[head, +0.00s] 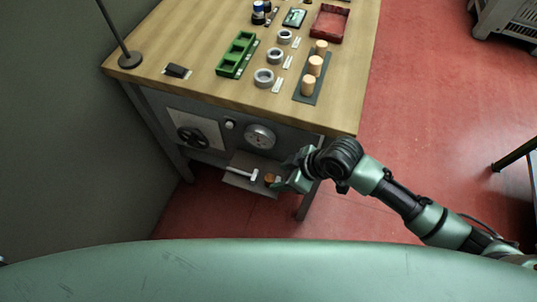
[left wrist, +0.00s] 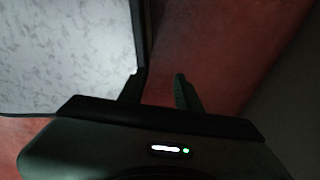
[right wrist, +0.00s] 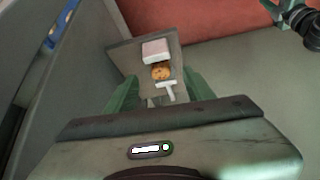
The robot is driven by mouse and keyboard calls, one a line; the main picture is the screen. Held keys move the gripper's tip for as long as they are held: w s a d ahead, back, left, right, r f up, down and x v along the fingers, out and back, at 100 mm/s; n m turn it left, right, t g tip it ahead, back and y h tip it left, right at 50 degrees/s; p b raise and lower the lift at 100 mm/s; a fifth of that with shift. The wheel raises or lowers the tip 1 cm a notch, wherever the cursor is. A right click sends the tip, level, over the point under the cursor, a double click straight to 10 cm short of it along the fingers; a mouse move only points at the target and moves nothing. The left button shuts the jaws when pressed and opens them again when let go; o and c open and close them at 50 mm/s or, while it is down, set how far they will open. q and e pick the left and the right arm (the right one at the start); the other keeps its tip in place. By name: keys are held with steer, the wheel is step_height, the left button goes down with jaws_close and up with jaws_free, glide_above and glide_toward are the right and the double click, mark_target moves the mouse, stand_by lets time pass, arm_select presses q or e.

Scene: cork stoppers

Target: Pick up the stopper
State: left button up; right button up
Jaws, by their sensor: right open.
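A brown cork stopper (right wrist: 161,72) lies on a small grey shelf (right wrist: 128,56) low on the front of the workbench. It also shows in the head view (head: 270,178), small, beside my right gripper (head: 287,183). In the right wrist view my right gripper (right wrist: 160,78) is open, and the stopper appears between its fingertips, with nothing gripped. I cannot tell how far the fingers are from it. My left gripper (left wrist: 158,78) is open and empty in the left wrist view and is out of the head view.
The bench top (head: 190,90) carries several tan cylinders on a dark mat (head: 299,97), tape rolls and a green tray (head: 237,54).

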mark_target(271, 178)
steer(key=shift+a+r+n+g, duration=0.1)
steer(key=shift+r+n+g, duration=0.15)
steer(key=shift+n, duration=0.35)
steer(key=x, duration=0.5)
steer(key=shift+w+a+f, duration=0.2)
steer(key=shift+w+f, duration=0.05)
steer(key=shift+f, duration=0.05)
steer(key=shift+w+a+f, duration=0.1)
steer(key=shift+a+f, duration=0.15)
steer(key=shift+f, duration=0.25)
arm_select(q)
steer(key=shift+s+f, duration=0.1)
steer(key=shift+s, duration=0.1)
arm_select(e)
jaws_close()
